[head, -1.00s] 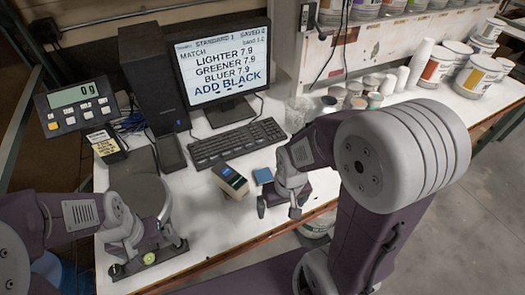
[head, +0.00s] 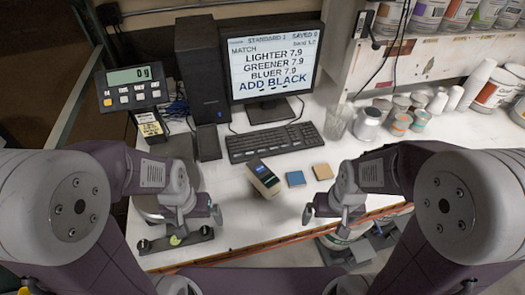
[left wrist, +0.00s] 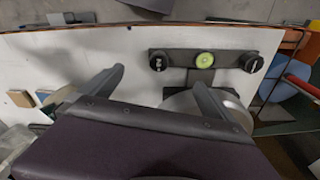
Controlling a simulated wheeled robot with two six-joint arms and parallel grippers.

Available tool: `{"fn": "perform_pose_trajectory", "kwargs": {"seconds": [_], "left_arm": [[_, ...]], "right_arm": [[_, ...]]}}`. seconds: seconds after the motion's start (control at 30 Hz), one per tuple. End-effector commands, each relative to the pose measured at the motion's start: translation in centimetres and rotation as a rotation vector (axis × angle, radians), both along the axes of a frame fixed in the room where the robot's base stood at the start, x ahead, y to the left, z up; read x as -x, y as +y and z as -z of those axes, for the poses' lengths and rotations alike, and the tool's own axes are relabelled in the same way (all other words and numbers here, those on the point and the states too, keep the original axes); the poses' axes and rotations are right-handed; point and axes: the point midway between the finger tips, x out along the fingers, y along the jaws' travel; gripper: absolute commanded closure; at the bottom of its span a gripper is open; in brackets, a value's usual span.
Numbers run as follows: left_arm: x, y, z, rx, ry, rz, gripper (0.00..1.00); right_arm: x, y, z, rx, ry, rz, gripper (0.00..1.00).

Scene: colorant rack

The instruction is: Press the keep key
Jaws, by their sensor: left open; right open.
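I cannot make out a key labelled keep in any view. The handheld meter (head: 263,178), with a small lit blue screen, lies on the white bench in front of the keyboard (head: 272,142). The monitor (head: 270,62) reads "STANDARD 1", "SAVED 0" and "ADD BLACK". The scale display (head: 132,87), with several small keys, reads 0 g at the left. My left gripper (head: 198,217) is open and empty, left of the meter and apart from it. In the left wrist view its open fingers (left wrist: 157,77) hang over the bench. My right gripper (head: 326,214) is open and empty, right of the meter.
A blue tile (head: 295,178) and a tan tile (head: 322,171) lie right of the meter. A black bar with a bubble level (left wrist: 204,60) sits near the left gripper. Several pots and cups stand at the right. The bench's front edge (head: 260,247) runs below both grippers.

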Motion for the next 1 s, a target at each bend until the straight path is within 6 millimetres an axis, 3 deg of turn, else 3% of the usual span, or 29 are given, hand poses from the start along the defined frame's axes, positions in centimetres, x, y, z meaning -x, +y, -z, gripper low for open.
{"fn": "perform_pose_trajectory", "kwargs": {"seconds": [0.13, 0.5, 1.0], "left_arm": [[0.00, 0.00, 0.00, 0.000, 0.000, 0.000, 0.00], [0.00, 0.00, 0.00, 0.000, 0.000, 0.000, 1.00], [0.00, 0.00, 0.00, 0.000, 0.000, 0.000, 1.00]], "right_arm": [[0.00, 0.00, 0.00, 0.000, 0.000, 0.000, 0.00], [0.00, 0.00, 0.00, 0.000, 0.000, 0.000, 0.00], [0.00, 0.00, 0.00, 0.000, 0.000, 0.000, 0.00]]}}
